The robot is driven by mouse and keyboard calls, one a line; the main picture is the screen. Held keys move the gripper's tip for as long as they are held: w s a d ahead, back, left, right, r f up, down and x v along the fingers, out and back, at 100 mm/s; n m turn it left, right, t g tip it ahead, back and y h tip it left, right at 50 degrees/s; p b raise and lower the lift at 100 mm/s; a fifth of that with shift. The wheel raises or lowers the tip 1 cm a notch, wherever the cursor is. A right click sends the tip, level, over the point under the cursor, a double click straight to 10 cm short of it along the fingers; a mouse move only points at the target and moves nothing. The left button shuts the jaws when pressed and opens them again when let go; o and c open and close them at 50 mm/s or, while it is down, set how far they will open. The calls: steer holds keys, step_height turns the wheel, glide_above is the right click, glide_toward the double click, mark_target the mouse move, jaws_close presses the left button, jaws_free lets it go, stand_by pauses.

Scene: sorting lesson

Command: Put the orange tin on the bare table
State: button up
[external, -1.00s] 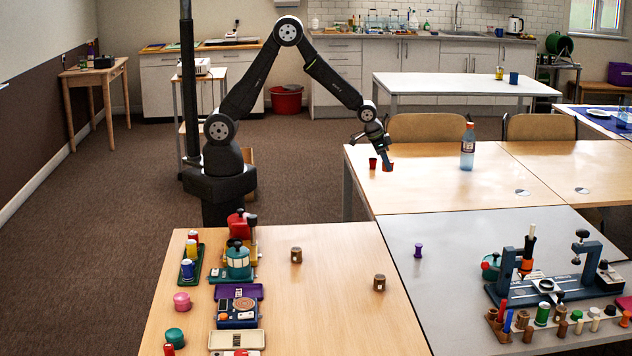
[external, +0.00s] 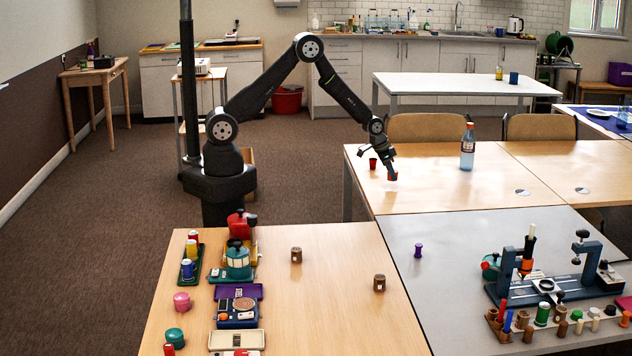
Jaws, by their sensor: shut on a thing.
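My gripper (external: 391,172) is over the far wooden table (external: 440,190) and points down.
A small red cup (external: 373,164) stands just left of my gripper. A clear bottle (external: 467,148) with a red cap stands to the right. The near wooden table (external: 340,325) and the grey table (external: 445,300) hold several tins and devices.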

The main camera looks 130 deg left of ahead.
steer(key=shift+f, duration=1.2)
steer(key=shift+f, duration=0.15)
steer(key=o, duration=1)
steer(key=v, duration=1.2)
steer(key=shift+r, duration=0.25)
steer(key=shift+a+f, duration=0.1)
steer(key=shift+f, duration=0.05)
